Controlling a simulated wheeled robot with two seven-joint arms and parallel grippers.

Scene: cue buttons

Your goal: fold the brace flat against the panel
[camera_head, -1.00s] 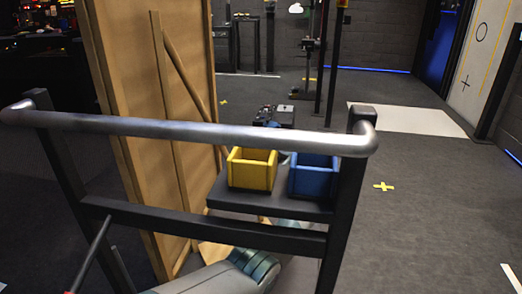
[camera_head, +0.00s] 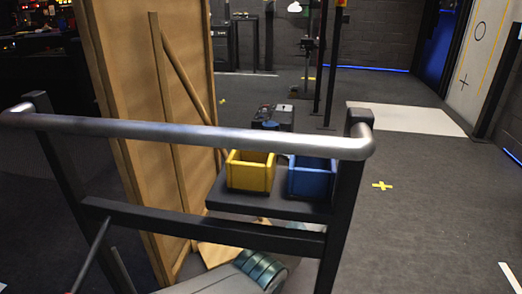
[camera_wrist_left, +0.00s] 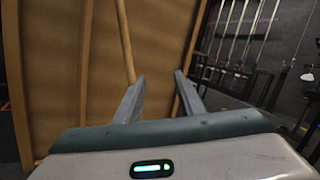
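The tall wooden panel (camera_head: 122,80) stands upright at the left in the head view and fills much of the left wrist view (camera_wrist_left: 50,75). The brace (camera_head: 188,80) is a thin wooden bar that slants down and right from near the panel's top, its lower part standing away from the panel face. In the left wrist view, a wooden bar that looks like the brace (camera_wrist_left: 125,40) runs down toward the left finger. My left gripper (camera_wrist_left: 160,76) is open and empty, its fingers facing the panel; contact cannot be told. My right gripper is not in view.
A cart's metal handle rail (camera_head: 200,134) crosses the foreground. Its shelf carries a yellow bin (camera_head: 250,172) and a blue bin (camera_head: 311,179), right of the panel. Dark posts stand farther back. The floor (camera_head: 430,215) at the right is clear.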

